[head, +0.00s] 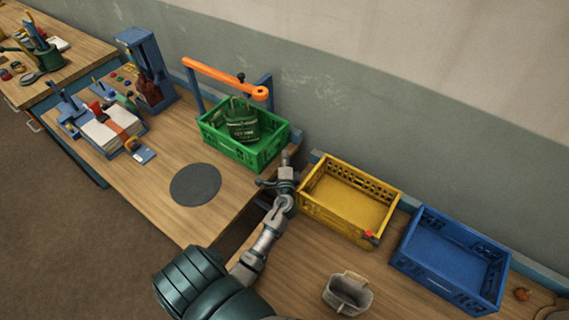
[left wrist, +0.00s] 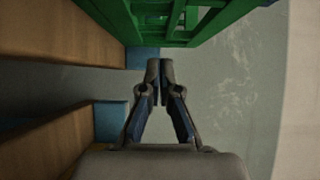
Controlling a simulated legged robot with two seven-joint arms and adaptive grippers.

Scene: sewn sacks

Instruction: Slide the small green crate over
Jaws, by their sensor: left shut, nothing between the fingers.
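The small green crate (head: 246,153) stands on the wooden bench at the back, near the wall. A dark green sack (head: 241,124) with printing sits inside it. In the left wrist view the crate's slatted side (left wrist: 185,22) shows at the top. My left gripper (head: 285,160) is beside the crate's right end in the head view, near the gap between the two benches. In the left wrist view its fingertips (left wrist: 160,68) are together with nothing between them, a little apart from the crate in that picture. Whether they touch it is unclear. My right gripper is not seen.
An orange bar (head: 225,79) on blue posts reaches over the crate. A dark round mat (head: 195,185) lies before it.

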